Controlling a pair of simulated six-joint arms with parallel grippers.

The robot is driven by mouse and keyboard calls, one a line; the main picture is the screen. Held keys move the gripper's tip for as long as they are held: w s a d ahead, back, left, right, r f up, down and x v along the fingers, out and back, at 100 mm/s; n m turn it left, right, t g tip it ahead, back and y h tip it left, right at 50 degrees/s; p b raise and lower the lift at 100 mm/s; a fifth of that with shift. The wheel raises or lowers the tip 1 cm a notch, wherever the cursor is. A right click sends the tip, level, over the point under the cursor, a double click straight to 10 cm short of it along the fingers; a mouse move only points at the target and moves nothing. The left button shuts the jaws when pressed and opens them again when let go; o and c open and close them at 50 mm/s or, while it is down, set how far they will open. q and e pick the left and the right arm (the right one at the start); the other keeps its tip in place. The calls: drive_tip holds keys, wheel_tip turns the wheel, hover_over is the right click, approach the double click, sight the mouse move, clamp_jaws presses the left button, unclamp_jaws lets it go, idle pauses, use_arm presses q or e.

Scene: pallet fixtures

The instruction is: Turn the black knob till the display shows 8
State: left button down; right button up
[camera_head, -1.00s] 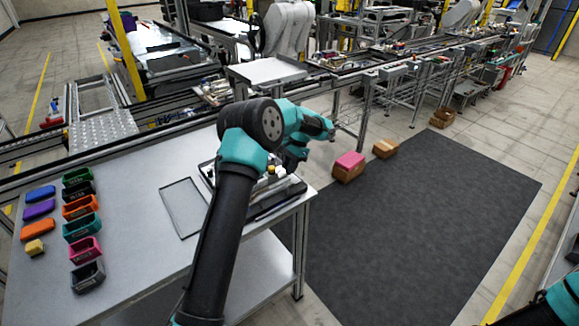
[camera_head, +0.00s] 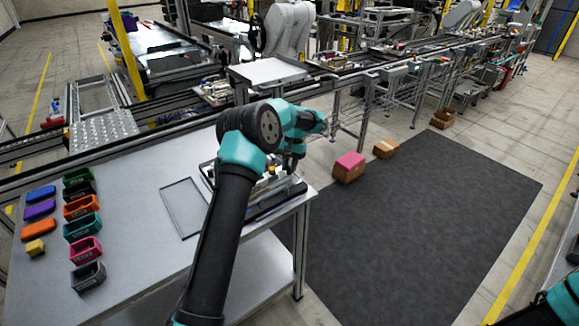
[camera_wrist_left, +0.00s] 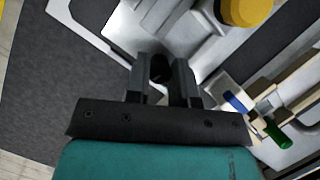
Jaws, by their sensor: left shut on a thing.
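The black knob (camera_wrist_left: 160,66) shows as a dark round shape between the fingers of my left gripper (camera_wrist_left: 161,75) in the left wrist view. The fingers are shut on its sides. My right gripper is out of view.
A yellow round part (camera_wrist_left: 246,10) and a green-tipped part (camera_wrist_left: 278,134) are close to the left gripper. An empty grey tray (camera_head: 184,207) lies left of the fixture. Coloured bins (camera_head: 83,226) and blocks (camera_head: 38,230) stand at the table's left.

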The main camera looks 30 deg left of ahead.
use_arm(q)
drive_tip(key=c, duration=1)
unclamp_jaws()
